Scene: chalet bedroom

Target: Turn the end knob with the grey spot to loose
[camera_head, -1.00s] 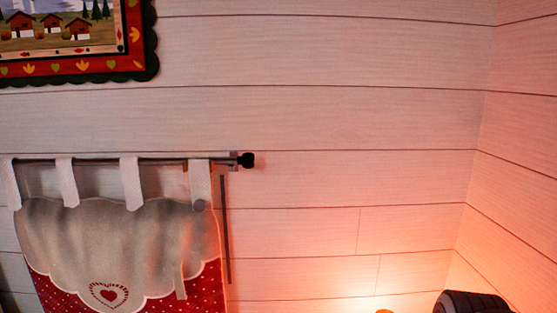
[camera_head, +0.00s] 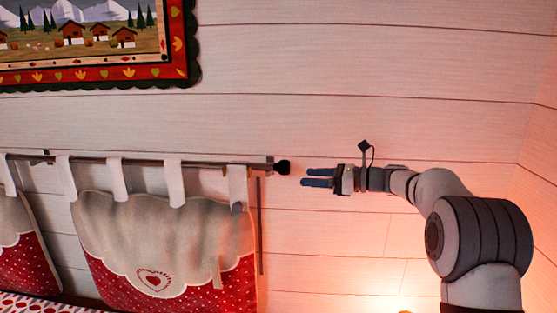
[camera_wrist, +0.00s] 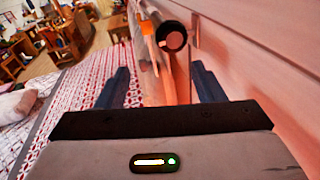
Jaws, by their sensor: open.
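The dark end knob (camera_head: 283,167) sits on the right end of the curtain rod (camera_head: 140,160), against the wall.
Cream and red curtains (camera_head: 150,240) hang from the rod by white tabs. A framed chalet picture (camera_head: 90,45) hangs above. The plank wall (camera_wrist: 240,60) runs close along the right of my gripper. A red-and-white patterned bed (camera_wrist: 70,95) lies below left.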

